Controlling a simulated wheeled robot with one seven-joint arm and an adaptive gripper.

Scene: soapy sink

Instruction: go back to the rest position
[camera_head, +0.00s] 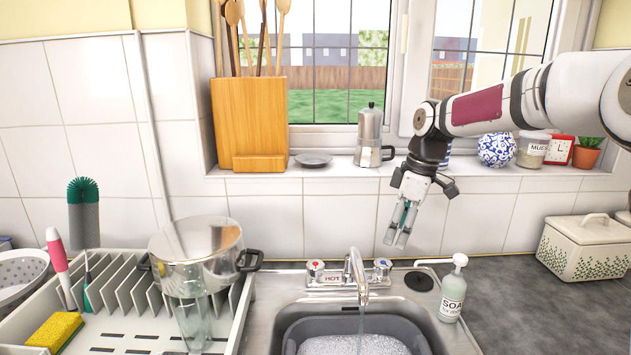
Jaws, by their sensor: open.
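My gripper (398,238) hangs from my arm, which reaches in from the right. Its two fingers point down and slightly left, and they are apart with nothing visible held between them. It is in front of the white tiled wall, above and to the right of the tap (358,272). The sink (270,325) lies below it and holds a grey basin (408,328) with foamy water. Water runs from the tap into the basin.
A soap bottle (453,290) stands right of the sink. The sill carries a wooden utensil block (250,118) and a moka pot (371,138). A bread bin (585,248) stands at right.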

